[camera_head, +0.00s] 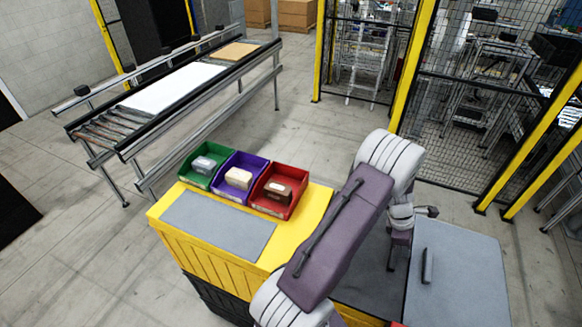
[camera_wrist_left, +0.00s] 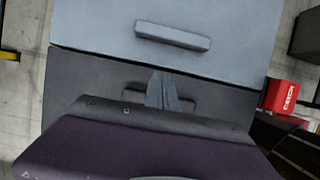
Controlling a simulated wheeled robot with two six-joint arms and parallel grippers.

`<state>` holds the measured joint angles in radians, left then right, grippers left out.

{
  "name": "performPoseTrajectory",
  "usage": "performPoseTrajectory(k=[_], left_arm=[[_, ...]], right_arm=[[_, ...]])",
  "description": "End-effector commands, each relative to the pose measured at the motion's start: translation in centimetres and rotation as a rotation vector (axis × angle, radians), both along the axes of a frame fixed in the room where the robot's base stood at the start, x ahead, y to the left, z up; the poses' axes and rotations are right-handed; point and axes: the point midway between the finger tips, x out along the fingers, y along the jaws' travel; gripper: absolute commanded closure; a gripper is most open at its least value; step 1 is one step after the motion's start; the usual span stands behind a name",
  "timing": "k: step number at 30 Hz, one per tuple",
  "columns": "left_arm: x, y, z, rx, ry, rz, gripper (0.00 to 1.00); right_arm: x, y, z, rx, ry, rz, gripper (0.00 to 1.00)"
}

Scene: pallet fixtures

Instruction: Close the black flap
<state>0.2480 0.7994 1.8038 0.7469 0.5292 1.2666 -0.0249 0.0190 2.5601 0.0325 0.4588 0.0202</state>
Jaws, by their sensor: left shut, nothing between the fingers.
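The black flap looks like the dark grey panel (camera_head: 372,272) beside the yellow-topped stand in the head view. It also shows in the wrist view (camera_wrist_left: 75,95), with a dark handle (camera_wrist_left: 131,88) partly hidden behind my fingers. It looks roughly flat; I cannot tell whether it is fully shut. My left gripper (camera_head: 391,266) is shut and empty, pointing down over this panel, close to the handle. Its fingers show in the wrist view (camera_wrist_left: 165,92); contact is unclear. A lighter grey panel (camera_head: 458,285) with its own bar handle (camera_head: 427,266) adjoins it. My right gripper is out of view.
A yellow stand (camera_head: 312,205) carries green (camera_head: 222,155), purple (camera_head: 258,164) and red (camera_head: 292,184) bins, each holding a block. A roller conveyor (camera_head: 100,133) stands at the back left. Mesh fencing (camera_head: 455,110) is behind. A red object (camera_wrist_left: 281,97) sits right in the wrist view.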

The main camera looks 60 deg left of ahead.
Motion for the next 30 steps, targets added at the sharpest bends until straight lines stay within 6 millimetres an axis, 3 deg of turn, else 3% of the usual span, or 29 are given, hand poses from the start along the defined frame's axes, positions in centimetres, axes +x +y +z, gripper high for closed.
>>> performPoseTrajectory(k=[21, 25, 29, 30], left_arm=[[-0.1, 0.0, 0.0, 0.002, 0.002, 0.0, 1.0], [-0.1, 0.2, 1.6, 0.002, 0.002, 0.0, 1.0], [-0.4, 0.7, 5.1, 0.002, 0.002, -0.002, 1.0], [0.0, 0.2, 4.9, 0.003, -0.002, -0.008, 1.0]], right_arm=[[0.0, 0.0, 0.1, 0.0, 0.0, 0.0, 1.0], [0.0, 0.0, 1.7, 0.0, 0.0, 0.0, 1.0], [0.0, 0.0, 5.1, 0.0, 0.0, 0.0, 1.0], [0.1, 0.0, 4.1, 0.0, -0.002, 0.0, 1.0]])
